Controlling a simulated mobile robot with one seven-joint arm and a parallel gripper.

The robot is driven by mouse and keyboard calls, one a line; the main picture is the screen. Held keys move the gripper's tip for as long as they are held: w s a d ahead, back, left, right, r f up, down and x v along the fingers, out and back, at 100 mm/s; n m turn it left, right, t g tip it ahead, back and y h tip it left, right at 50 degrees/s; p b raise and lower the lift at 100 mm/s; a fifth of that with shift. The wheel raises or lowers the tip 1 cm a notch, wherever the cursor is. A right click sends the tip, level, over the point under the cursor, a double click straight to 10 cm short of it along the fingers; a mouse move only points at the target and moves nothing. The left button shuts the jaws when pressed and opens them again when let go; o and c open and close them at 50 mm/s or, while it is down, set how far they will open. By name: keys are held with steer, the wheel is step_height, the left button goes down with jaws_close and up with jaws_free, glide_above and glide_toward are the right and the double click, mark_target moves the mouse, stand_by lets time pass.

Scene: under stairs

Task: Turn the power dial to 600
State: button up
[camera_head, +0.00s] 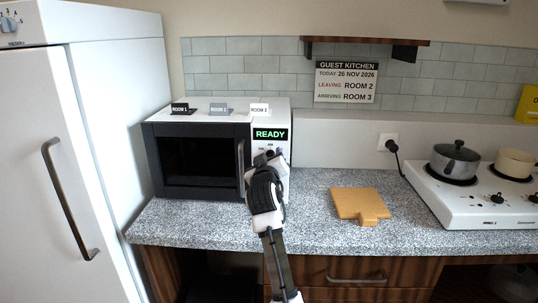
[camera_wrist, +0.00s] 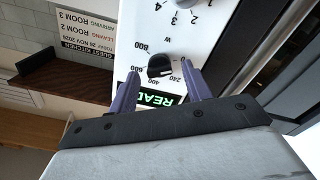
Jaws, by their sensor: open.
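The white and black microwave (camera_head: 200,160) stands on the counter with a green READY display (camera_head: 270,134). I cannot tell for sure which mark the dial points to. My gripper (camera_wrist: 160,80) is open, its two purple fingers on either side of the dial; contact cannot be made out. In the head view my gripper (camera_head: 266,160) covers the panel below the display and hides the dial.
A second dial with small numbers (camera_wrist: 190,14) is partly in the wrist view. Room tags (camera_head: 218,109) stand on the microwave. A wooden board (camera_head: 358,204) lies on the counter, with a hob (camera_head: 470,205) and pot (camera_head: 455,160) at right. A fridge (camera_head: 110,150) is at left.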

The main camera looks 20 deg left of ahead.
steer(key=shift+w+a, duration=0.1)
steer(key=shift+w, duration=0.2)
steer(key=c, duration=1)
